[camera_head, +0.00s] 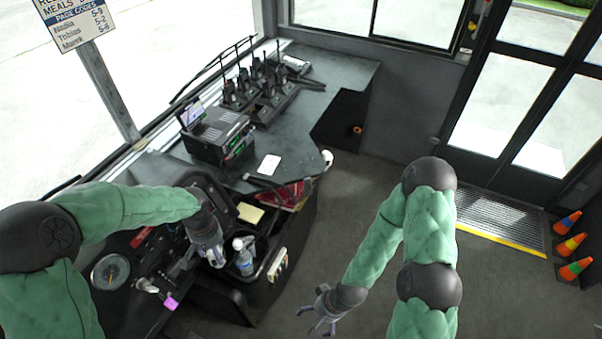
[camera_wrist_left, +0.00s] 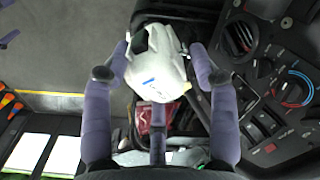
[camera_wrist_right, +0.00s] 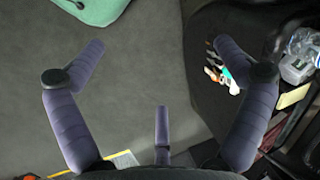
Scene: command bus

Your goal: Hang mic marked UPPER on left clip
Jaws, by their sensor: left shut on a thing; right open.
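My left gripper (camera_head: 214,257) is over the driver's console, just left of a clear bottle (camera_head: 243,262). In the left wrist view its fingers (camera_wrist_left: 162,80) are shut on a whitish rounded thing (camera_wrist_left: 165,75) with a dark patch and a small blue mark. I cannot read UPPER on it or tell whether it is the mic. My right gripper (camera_head: 320,312) is open and empty above the floor; its spread fingers also show in the right wrist view (camera_wrist_right: 160,75). I cannot make out the left clip.
A black radio box (camera_head: 218,135) and several handheld radios (camera_head: 262,85) stand on the dark counter (camera_head: 325,80). A yellow note pad (camera_head: 251,214) and a pink-tagged item (camera_head: 170,303) are on the console.

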